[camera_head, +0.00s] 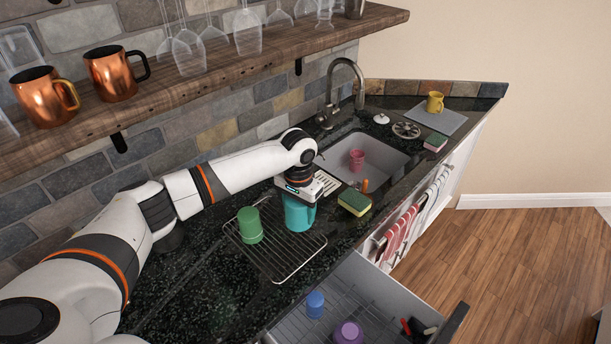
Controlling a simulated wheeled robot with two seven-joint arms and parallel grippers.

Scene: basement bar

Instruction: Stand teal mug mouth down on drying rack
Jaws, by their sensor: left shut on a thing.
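The teal mug (298,215) is under my left gripper (299,192), over the back right part of the wire drying rack (285,265). My left gripper reaches down from above and is shut on the mug. The gripper hides the mug's top, so I cannot tell which way its mouth faces. The mug looks upright in line, not tilted; I cannot tell whether it touches the rack. A green cup (249,225) stands on the rack to the left of the mug. My right gripper is not in view.
The sink (375,155) with a pink cup (356,159) and tap (345,85) is behind. A sponge (354,202) lies right of the rack. An open drawer (395,290) holds blue and purple cups. A shelf (200,70) with glasses and copper mugs overhangs the counter.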

